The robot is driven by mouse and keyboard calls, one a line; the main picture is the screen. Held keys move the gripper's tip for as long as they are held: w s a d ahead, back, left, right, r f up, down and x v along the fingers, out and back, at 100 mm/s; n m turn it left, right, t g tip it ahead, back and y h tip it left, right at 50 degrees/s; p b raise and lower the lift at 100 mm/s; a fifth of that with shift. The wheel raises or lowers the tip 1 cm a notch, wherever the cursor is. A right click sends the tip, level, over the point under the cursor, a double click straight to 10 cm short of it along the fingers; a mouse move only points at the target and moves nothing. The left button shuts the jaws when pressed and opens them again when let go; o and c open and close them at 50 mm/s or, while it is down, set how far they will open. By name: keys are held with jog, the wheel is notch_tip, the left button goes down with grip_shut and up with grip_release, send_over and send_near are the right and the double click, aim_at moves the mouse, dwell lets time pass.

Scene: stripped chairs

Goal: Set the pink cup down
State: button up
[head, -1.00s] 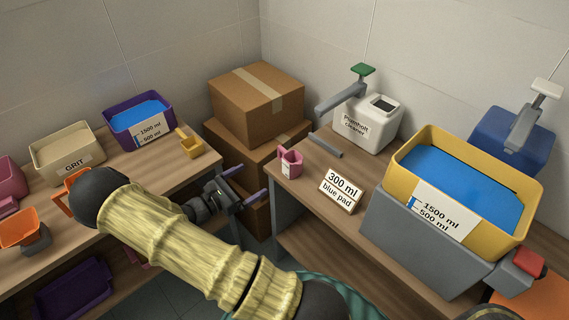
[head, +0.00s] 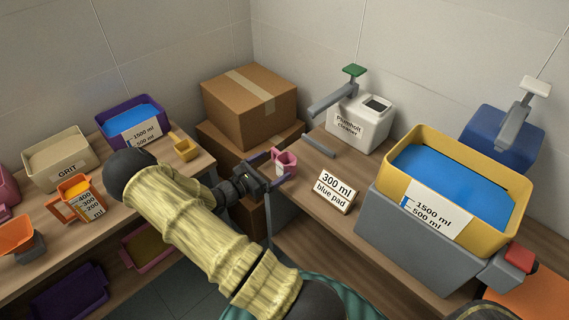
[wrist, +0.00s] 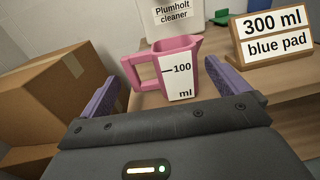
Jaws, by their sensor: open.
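The pink cup (head: 285,160) stands upright on the right-hand wooden table, near its left edge. In the wrist view the pink cup (wrist: 178,68) shows a white label reading 100 ml and a handle on its left side. My gripper (head: 274,167) is at the table edge, with its purple fingers spread and pointing at the cup. In the wrist view my gripper (wrist: 160,78) is open, with one finger to each side of the cup and gaps between. The blue pad sign (head: 335,190), reading 300 ml, stands to the right of the cup.
A grey bar (head: 318,145) and the Plumholt cleaner dispenser (head: 360,125) are behind the cup. A yellow tub (head: 397,175) of blue liquid stands at right. Cardboard boxes (head: 248,105) are behind the gap between tables. Bare tabletop (head: 310,170) lies between cup and sign.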

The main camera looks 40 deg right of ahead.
aim_at(288, 157)
jog(key=shift+d, duration=0.35)
jog(key=d, duration=0.5)
jog(key=shift+d, duration=0.4)
jog(key=c, duration=0.8)
notch_tip(288, 157, up, 10)
jog(key=shift+p, duration=0.35)
dwell(0.3)
